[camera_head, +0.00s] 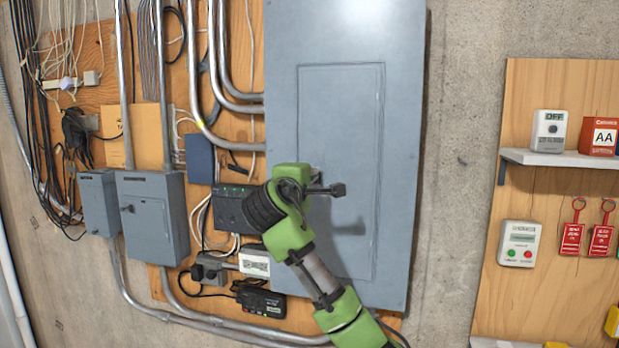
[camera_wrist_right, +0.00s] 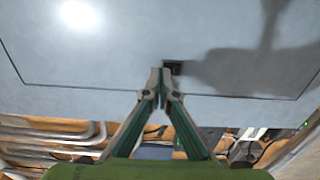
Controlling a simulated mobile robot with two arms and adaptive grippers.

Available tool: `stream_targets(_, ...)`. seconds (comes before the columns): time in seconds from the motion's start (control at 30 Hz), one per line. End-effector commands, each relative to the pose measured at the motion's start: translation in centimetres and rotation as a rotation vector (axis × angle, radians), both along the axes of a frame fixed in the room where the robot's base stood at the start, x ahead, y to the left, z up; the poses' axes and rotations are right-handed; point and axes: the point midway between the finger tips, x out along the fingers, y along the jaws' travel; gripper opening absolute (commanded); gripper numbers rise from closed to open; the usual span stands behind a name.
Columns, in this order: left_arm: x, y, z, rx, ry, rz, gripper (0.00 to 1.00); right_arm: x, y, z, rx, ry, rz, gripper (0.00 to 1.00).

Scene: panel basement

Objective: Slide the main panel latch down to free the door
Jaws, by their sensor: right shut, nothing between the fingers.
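The main panel (camera_head: 345,32) is a large grey cabinet on the wall with a flat, closed door (camera_head: 342,110) outlined on its front. In the right wrist view, a small dark latch (camera_wrist_right: 172,67) sits in the door face near its edge line. In the head view the latch area is mostly hidden by my right wrist. My right gripper (camera_head: 338,190) is shut and empty in front of the door's left part. In the wrist view its fingertips (camera_wrist_right: 160,72) are right beside the latch; I cannot tell whether they touch it. My left gripper is not in view.
Smaller grey boxes (camera_head: 152,222), conduits and loose cables cover the wooden board left of the panel. A black power unit (camera_head: 262,301) is mounted low. At right, a wooden board holds a shelf (camera_head: 560,158) with boxes and red tags. Bare concrete lies between.

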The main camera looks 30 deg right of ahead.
Motion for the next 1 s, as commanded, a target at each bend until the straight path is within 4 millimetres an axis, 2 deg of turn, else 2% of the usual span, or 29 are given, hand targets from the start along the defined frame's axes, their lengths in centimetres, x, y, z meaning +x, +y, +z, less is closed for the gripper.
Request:
stream_targets(0.53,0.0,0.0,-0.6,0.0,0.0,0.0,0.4,-2.8,3.3,-0.1,0.001,0.001,0.001,0.0)
stream_targets(1.0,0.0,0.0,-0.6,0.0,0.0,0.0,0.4,-3.0,3.6,-0.1,0.001,0.001,0.0,0.0)
